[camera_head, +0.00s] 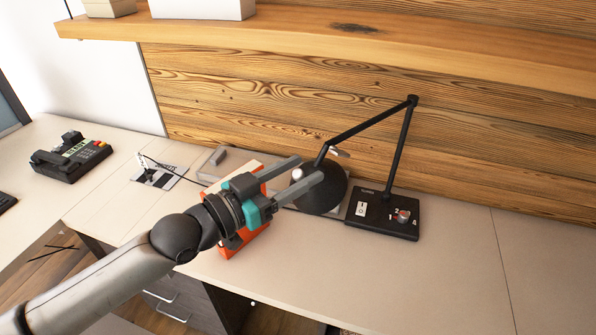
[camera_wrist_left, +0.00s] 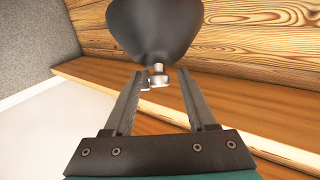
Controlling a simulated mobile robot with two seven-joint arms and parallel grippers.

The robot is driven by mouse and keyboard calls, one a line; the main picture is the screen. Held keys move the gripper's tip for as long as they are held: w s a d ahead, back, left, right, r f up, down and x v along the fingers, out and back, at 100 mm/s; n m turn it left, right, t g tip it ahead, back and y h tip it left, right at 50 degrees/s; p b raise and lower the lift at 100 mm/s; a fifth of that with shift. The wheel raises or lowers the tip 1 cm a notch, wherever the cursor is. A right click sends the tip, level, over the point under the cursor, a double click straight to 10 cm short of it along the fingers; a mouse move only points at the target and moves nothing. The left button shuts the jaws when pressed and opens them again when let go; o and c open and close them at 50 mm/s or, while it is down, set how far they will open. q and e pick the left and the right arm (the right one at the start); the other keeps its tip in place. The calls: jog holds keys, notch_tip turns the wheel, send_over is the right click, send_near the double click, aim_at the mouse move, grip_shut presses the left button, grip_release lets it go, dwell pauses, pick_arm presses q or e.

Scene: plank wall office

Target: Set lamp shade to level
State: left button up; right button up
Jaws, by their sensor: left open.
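The desk lamp's black shade (camera_head: 322,190) hangs from the jointed black arm (camera_head: 366,126), tilted, left of the black lamp base (camera_head: 384,215). In the left wrist view the shade (camera_wrist_left: 155,25) fills the top middle, with a small metal knob (camera_wrist_left: 158,76) below it. My left gripper (camera_head: 308,172) is open, its fingers reaching to the shade. In the left wrist view the fingers (camera_wrist_left: 158,90) stand on either side of the knob, with gaps showing. The right gripper is not seen.
A wooden shelf (camera_head: 330,35) runs above the lamp along the plank wall. An orange object (camera_head: 232,248) lies under my left gripper. A black phone (camera_head: 72,156) stands at the left. The desk right of the lamp base (camera_head: 455,262) is clear.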

pick_arm(q)
jog(key=shift+d, duration=0.1)
jog(key=shift+c, duration=0.4)
grip_shut()
jog(key=shift+f, duration=0.1)
dwell(0.9)
